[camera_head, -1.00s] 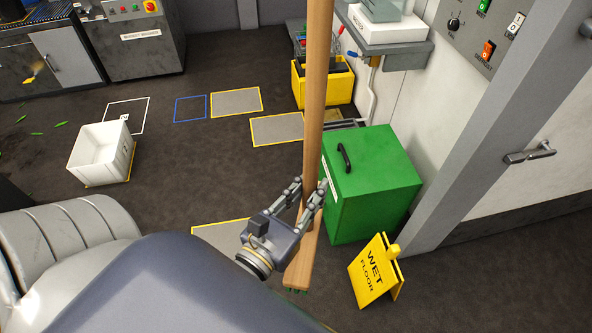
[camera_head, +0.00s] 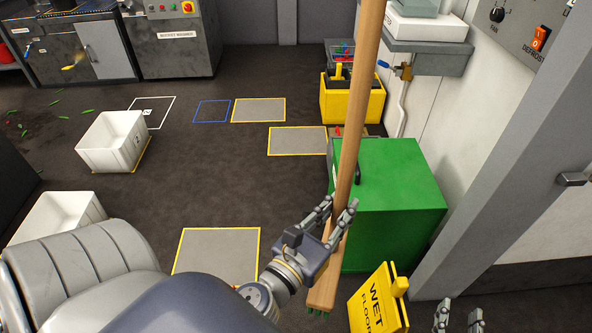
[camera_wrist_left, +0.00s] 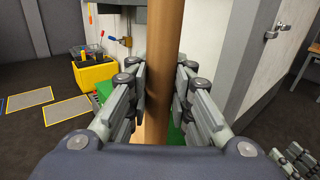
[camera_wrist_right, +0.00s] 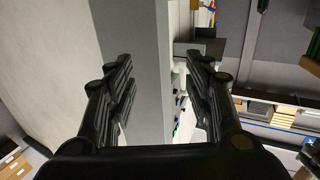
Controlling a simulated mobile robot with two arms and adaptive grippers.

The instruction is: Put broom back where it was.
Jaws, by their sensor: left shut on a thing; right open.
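The broom (camera_head: 352,140) has a long wooden handle and a wooden head at its lower end, with a little green bristle showing below. It stands nearly upright, leaning slightly right at the top. My left gripper (camera_head: 337,215) is shut on the handle just above the head. In the left wrist view the handle (camera_wrist_left: 163,70) runs up between the two fingers. The top of the broom is cut off by the head view's edge. My right gripper (camera_head: 458,318) is open and empty at the bottom edge, right of the wet floor sign. Its open fingers (camera_wrist_right: 160,85) also show in the right wrist view.
A green bin (camera_head: 400,185) stands behind the broom. A yellow wet floor sign (camera_head: 378,300) stands in front of it. A yellow crate (camera_head: 352,102), marked floor squares (camera_head: 217,250) and white tubs (camera_head: 112,142) lie beyond. The middle floor is clear.

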